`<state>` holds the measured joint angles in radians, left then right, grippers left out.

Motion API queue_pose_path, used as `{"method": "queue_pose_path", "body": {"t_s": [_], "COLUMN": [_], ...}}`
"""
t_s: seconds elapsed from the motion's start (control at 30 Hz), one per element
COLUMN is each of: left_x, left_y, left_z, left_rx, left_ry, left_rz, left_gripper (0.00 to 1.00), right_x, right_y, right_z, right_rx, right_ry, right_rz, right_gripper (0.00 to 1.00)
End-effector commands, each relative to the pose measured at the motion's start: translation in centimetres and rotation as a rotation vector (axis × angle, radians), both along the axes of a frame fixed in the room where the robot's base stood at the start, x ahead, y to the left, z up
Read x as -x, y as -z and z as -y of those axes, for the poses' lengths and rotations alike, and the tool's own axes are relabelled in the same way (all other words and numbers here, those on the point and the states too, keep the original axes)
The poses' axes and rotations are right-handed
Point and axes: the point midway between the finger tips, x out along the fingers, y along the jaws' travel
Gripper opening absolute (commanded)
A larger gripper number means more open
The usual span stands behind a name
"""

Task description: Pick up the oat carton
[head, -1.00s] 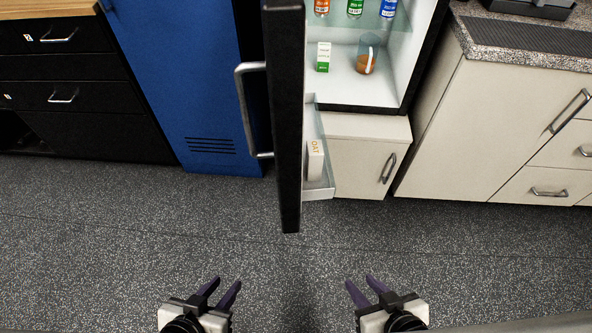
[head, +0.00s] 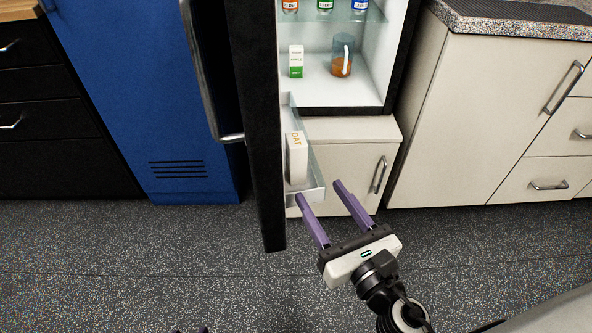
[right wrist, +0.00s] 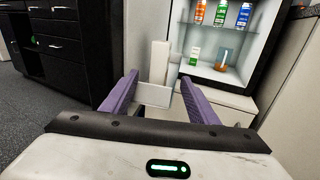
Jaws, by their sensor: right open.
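The oat carton (head: 296,157) is a white box with orange "OAT" lettering. It stands in the clear bin (head: 306,193) on the inner side of the open fridge door (head: 256,130). My right gripper (head: 324,190) is open and empty, below and to the right of the carton and apart from it. In the right wrist view the carton (right wrist: 159,62) shows upright beyond and between the purple fingers, its lower part behind the bin front (right wrist: 154,96). Of my left gripper, at most two dark tips show at the head view's bottom edge.
The fridge holds a green-and-white carton (head: 296,62), a jug with amber liquid (head: 342,55) and bottles (head: 325,5) above. A blue locker (head: 150,100) stands left of the door. Cream cabinets (head: 480,110) stand right. The speckled floor in front is clear.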

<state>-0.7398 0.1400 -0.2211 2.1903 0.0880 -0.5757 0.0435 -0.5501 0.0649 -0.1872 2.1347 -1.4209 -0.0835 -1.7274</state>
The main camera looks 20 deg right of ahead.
Motion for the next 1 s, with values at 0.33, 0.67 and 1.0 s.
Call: {"method": "queue_pose_path", "body": {"t_s": [0.33,0.67,1.0], "left_x": [0.6,0.4,0.3], "left_y": [-1.0,-1.6,-1.2], "left_z": [-0.5,-0.6,-0.6], "left_rx": [-0.012,-0.025,-0.031], "left_ry": [-0.007,0.000,0.002], "left_rz": [0.004,0.003,0.000], "left_gripper": [0.36,0.36,0.36], "right_x": [-4.5,-8.3,-10.2], "right_y": [-0.4,-0.6,-0.2], "right_z": [-0.6,-0.9,-1.1], "right_rx": [0.039,0.036,0.035], "right_ry": [-0.002,-0.002,-0.002], "right_rz": [0.011,0.011,0.008], "right_gripper": [0.54,0.54,0.54]}}
